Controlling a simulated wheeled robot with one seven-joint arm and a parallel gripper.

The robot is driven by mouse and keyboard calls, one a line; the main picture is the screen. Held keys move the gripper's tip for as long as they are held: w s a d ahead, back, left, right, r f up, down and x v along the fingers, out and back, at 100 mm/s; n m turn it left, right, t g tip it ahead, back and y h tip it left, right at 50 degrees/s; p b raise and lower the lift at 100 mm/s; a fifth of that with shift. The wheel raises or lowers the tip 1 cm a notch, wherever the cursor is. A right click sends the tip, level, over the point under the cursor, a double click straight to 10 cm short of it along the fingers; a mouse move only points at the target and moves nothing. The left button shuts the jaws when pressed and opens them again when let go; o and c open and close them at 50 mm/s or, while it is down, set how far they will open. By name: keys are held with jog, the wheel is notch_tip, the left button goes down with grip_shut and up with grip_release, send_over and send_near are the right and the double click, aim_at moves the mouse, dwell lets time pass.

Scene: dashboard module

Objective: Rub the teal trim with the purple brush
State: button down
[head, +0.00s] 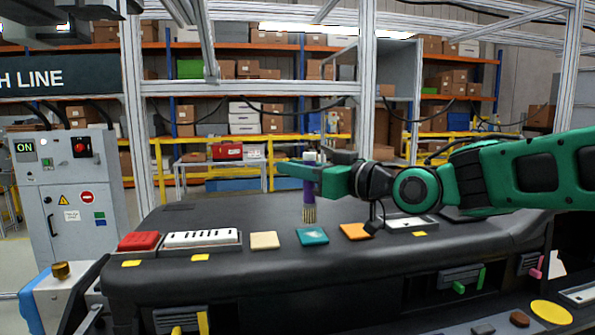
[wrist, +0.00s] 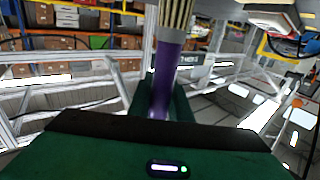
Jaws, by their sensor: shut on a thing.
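The teal trim (head: 312,236) is a small flat square with a lighter mark, on the front part of the black dashboard's top. The purple brush (head: 309,198) is upright with its pale bristles down. My gripper (head: 312,172) is shut on its handle, and a white end shows above the fingers. In the head view the bristle tips are just above the teal trim's back edge; I cannot tell their exact height over the dashboard. In the wrist view the purple brush (wrist: 167,72) stands between my green fingers, bristles toward the top edge. The trim is not clearly seen there.
Along the dashboard (head: 270,212) lie a red block (head: 139,241), a white slotted vent (head: 201,238), a cream square (head: 265,240) and an orange square (head: 355,231). A grey control cabinet (head: 75,190) stands at left. The dashboard's middle top is mostly bare.

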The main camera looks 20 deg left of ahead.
jog(key=shift+f, duration=0.9)
dwell(0.3)
jog(key=shift+s, duration=0.1)
jog(key=shift+s+d, duration=0.55)
jog(key=shift+s, duration=0.3)
jog(key=shift+s+d, duration=0.55)
jog(key=shift+s, duration=0.25)
jog(key=shift+a, duration=0.1)
jog(key=shift+w+a, duration=0.5)
jog(key=shift+w, duration=0.35)
jog(key=shift+w+a, duration=0.5)
jog(key=shift+w, duration=0.35)
jog(key=shift+f, duration=0.1)
notch_tip(320, 180, up, 6)
